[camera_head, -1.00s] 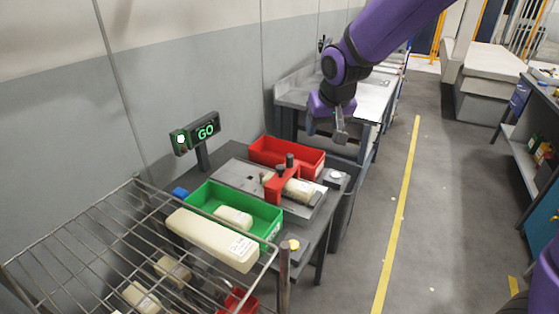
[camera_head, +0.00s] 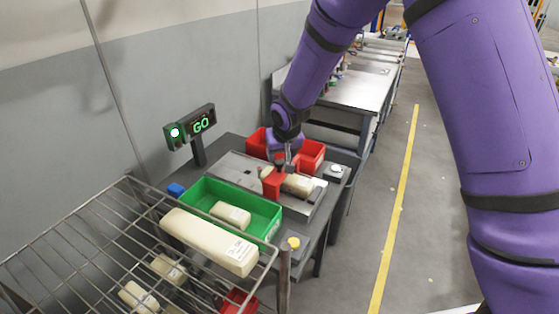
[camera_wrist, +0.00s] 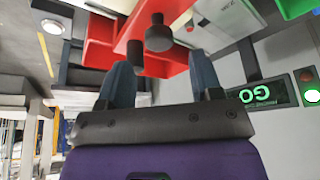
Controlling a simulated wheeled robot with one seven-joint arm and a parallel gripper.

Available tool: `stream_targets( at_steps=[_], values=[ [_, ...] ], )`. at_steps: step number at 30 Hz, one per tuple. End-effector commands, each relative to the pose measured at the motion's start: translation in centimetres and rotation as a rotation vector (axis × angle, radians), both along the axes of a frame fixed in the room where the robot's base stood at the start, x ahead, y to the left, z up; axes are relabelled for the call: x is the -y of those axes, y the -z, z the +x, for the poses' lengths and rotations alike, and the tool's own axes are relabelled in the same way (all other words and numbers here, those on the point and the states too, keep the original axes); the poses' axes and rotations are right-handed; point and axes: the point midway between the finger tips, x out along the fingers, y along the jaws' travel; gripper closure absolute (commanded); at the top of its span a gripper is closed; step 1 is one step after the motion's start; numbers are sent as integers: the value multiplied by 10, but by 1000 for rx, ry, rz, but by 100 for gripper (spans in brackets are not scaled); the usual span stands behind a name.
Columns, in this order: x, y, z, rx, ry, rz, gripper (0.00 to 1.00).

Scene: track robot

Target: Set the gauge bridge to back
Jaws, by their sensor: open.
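The red gauge bridge (camera_head: 272,184) stands on the grey metal plate (camera_head: 237,171) of the small table, across a cream block (camera_head: 297,184). My gripper (camera_head: 288,165) is over the bridge and hides its upper part and knobs in the head view. In the wrist view, my gripper (camera_wrist: 163,80) is open, with its two fingers apart and nothing between them. The red bridge (camera_wrist: 130,32) and dark round knobs (camera_wrist: 159,36) show just beyond the fingertips. I cannot tell whether the fingers touch the bridge.
A red bin (camera_head: 312,154) stands behind the plate and a green bin (camera_head: 262,211) in front. A sign reading GO (camera_head: 201,124) is lit green. A wire rack (camera_head: 75,238) carrying cream blocks is at front left. The floor (camera_head: 350,250) on the right is clear.

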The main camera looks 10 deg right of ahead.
Motion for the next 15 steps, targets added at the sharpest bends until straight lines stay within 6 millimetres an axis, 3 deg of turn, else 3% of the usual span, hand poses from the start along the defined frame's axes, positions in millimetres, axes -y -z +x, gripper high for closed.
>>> stream_targets(
  at_steps=[6, 15],
  values=[
    [-2, 29, 12, -1, -1, -1, 41],
    [-3, 43, 17, 0, -1, 0, 41]
  ],
)
